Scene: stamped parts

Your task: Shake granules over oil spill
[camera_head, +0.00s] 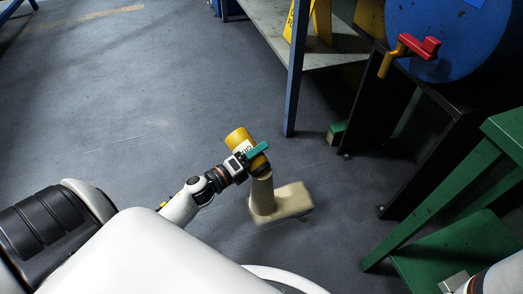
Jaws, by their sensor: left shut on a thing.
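My left gripper (247,160) is shut on a yellow canister (239,140) with a pale label, in the middle of the head view. The canister is tilted over the floor, its lower end toward the lower right. Right below that end is a beige shape (292,200), with a rounded upright part and a flat slab reaching right. I cannot tell whether it is granules or a solid thing. No dark oil patch stands out on the floor. My right arm shows only at the lower right corner, and its gripper does not show clearly.
A grey floor (130,110) lies open at the left and centre. A blue-legged table (296,65) stands at the top. A blue drum (440,35) with a red and yellow tap (412,50) sits on a black stand (440,130). A green stand (450,190) is at right.

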